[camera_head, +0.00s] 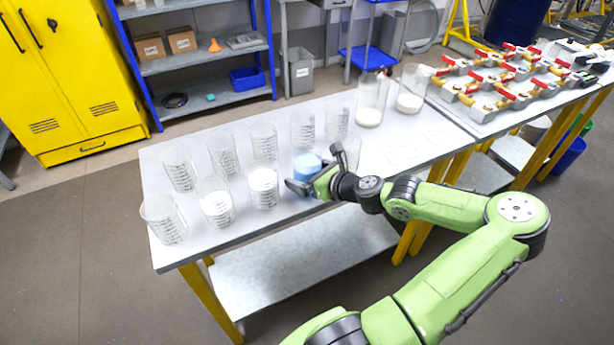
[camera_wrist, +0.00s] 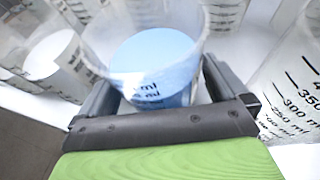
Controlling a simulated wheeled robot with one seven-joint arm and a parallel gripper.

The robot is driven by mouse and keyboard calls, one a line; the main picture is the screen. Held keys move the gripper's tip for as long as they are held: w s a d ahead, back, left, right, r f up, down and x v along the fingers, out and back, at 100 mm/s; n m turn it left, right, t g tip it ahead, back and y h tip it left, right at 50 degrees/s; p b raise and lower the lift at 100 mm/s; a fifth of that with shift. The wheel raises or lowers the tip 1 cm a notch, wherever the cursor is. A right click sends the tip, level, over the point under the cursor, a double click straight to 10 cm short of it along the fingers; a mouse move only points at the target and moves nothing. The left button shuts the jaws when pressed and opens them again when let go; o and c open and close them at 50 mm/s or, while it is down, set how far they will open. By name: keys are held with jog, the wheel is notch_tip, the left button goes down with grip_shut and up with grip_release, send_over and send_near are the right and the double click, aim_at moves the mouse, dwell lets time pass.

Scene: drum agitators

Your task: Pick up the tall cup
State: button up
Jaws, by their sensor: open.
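Several clear measuring cups with black marks stand on the white table. One cup with blue contents (camera_head: 306,166) is at my gripper (camera_head: 318,172). In the wrist view the same blue cup (camera_wrist: 155,65) stands upright between my two open fingers (camera_wrist: 158,95), one on each side; I cannot tell whether they touch it. Its lower part is hidden by the gripper body. Two taller-looking clear cups with white contents, one (camera_head: 371,103) and another (camera_head: 410,90), stand farther right and apart from my gripper. I cannot tell from looks alone which is the tall cup.
Neighbouring cups stand close by: one with white contents (camera_head: 263,188) to the left, a clear one (camera_head: 303,128) behind, and one close on the right in the wrist view (camera_wrist: 292,95). Red-handled valves (camera_head: 500,75) fill the right table. The white table (camera_head: 400,150) has free room right of my gripper.

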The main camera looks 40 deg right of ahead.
jog(key=shift+w+f, duration=0.15)
jog(key=shift+w, duration=0.15)
jog(key=shift+s, duration=0.1)
jog(key=shift+c, duration=0.2)
jog(key=c, duration=1.1)
jog(key=shift+c, duration=0.3)
jog(key=shift+r, duration=0.25)
